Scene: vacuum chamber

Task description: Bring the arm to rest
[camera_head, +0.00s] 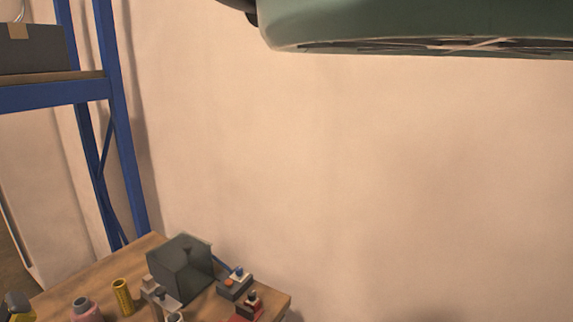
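Neither my arm nor my gripper can be made out in the head view, so I cannot tell where the gripper is or whether it holds anything. A wooden table (95,282) stands at the bottom left, cut off by the lower edge. On it is a dark grey box (180,270), with small fixtures (236,283) with blue and orange parts to its right.
A yellow cylinder (122,297), a pink spool-like object (84,309) and a yellow-black object (17,306) are also on the table. A blue shelf frame (118,120) holds a dark box (32,50). A large green object (420,25) hangs overhead. Bare wall fills the middle.

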